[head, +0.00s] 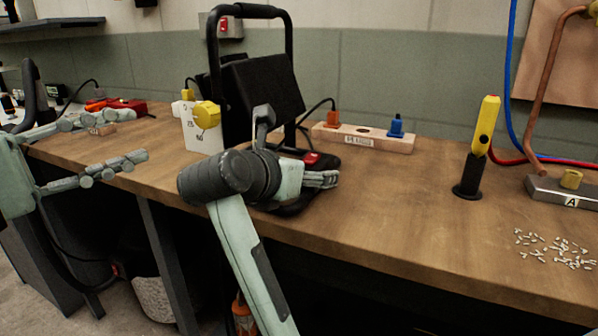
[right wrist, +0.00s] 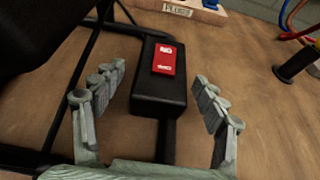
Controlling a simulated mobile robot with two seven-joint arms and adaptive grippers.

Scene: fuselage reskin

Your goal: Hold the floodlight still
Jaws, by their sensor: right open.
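The floodlight (head: 270,88) is a black lamp in a tubular black frame, standing upright on the bench. Its black switch box with a red rocker switch (right wrist: 164,60) shows in the right wrist view. My right gripper (right wrist: 160,78) is open, with one finger on each side of the box, and no clear contact shows. In the head view my right gripper (head: 325,179) is low in front of the lamp, and my right wrist hides part of the floodlight's base. My left gripper (head: 136,138) is open and empty, left of the floodlight and apart from it.
A white box with a yellow dial (head: 207,115) stands left of the lamp. Behind are a wooden plug block (head: 365,138) and, to the right, a yellow tool in a black stand (head: 484,125). Small white pieces (head: 555,247) lie at right. The bench front centre-right is clear.

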